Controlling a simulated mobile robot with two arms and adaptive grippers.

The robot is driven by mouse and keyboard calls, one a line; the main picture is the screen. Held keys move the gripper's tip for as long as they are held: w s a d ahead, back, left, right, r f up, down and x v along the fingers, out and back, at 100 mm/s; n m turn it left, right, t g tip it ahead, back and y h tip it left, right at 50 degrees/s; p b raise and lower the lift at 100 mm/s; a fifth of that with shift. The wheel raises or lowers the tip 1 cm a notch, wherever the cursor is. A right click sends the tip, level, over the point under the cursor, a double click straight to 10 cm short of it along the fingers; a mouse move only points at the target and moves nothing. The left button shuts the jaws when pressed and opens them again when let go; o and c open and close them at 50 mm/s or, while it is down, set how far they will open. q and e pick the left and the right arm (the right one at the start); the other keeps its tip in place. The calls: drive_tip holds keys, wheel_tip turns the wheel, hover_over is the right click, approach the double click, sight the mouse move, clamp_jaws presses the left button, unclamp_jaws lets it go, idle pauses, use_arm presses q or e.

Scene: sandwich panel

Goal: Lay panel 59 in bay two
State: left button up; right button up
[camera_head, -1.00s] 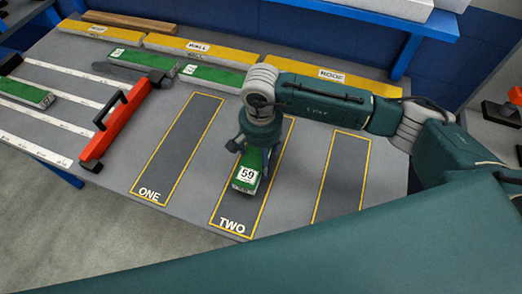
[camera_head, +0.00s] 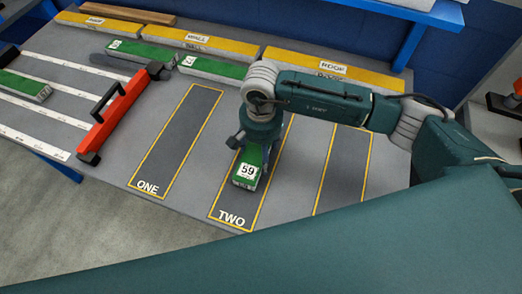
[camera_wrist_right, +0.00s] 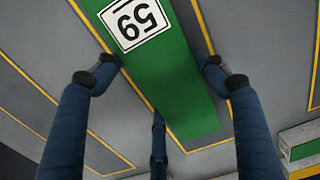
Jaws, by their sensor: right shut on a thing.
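Panel 59 (camera_head: 250,158) is a green-topped block with a white label reading 59; it also shows in the right wrist view (camera_wrist_right: 170,75). It is inside the yellow outline of bay two (camera_head: 222,204), running lengthwise along it. I cannot tell whether it rests on the bay floor or is slightly above it. My right gripper (camera_head: 252,148) is over the panel, pointing down. In the right wrist view its dark fingers (camera_wrist_right: 160,78) are shut on the panel from both sides. The gripper and arm hide the far end of bay two. My left gripper is not in view.
Bay one (camera_head: 178,140) is empty on the left; another empty bay (camera_head: 343,165) is partly behind my arm. A red-orange bar with a black handle (camera_head: 122,115) lies at left beside white strips. Yellow panels (camera_head: 212,43) and other green panels (camera_head: 213,68) line the back.

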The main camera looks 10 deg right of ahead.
drive_tip(key=shift+f, duration=0.3)
drive_tip(key=o, duration=1.3)
drive_tip(key=shift+c, duration=0.2)
drive_tip(key=shift+r, duration=0.1)
wheel_tip(320, 180, up, 12)
